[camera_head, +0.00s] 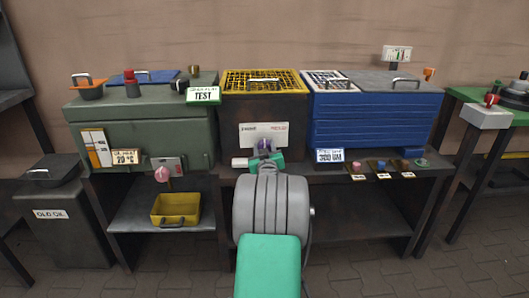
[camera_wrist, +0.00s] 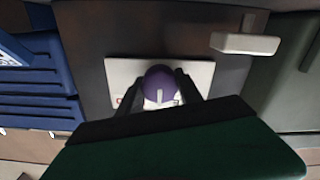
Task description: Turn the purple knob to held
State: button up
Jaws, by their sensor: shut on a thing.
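The purple knob (camera_head: 264,146) sits on a white label plate (camera_head: 250,130) on the front of the dark middle cabinet (camera_head: 237,107). In the wrist view the knob (camera_wrist: 160,84) lies between the two dark fingers of my gripper (camera_wrist: 158,88), with a pale pointer line on its face. My gripper (camera_head: 264,160) is shut on the knob, with a finger on each side of it. The plate (camera_wrist: 122,72) has lettering at its two ends; in the head view the words are too small to read surely. My arm hides the area below the knob.
A white block-like handle (camera_wrist: 245,43) sticks out beside the knob; it also shows in the head view (camera_head: 240,162). A green cabinet (camera_head: 140,130) stands left and a blue one (camera_head: 370,122) right. Small coloured knobs (camera_head: 381,164) line the bench's right front edge.

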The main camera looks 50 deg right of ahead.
jog(key=m+b, duration=0.1)
jog(key=m, duration=0.2)
jog(key=shift+f+m, duration=0.1)
jog(key=shift+m, duration=0.2)
jog(key=m+b, duration=0.1)
jog(key=m, duration=0.3)
jog(key=shift+m, duration=0.3)
jog(key=o, duration=1.4)
jog(key=shift+c, duration=0.2)
jog(key=shift+s, duration=0.1)
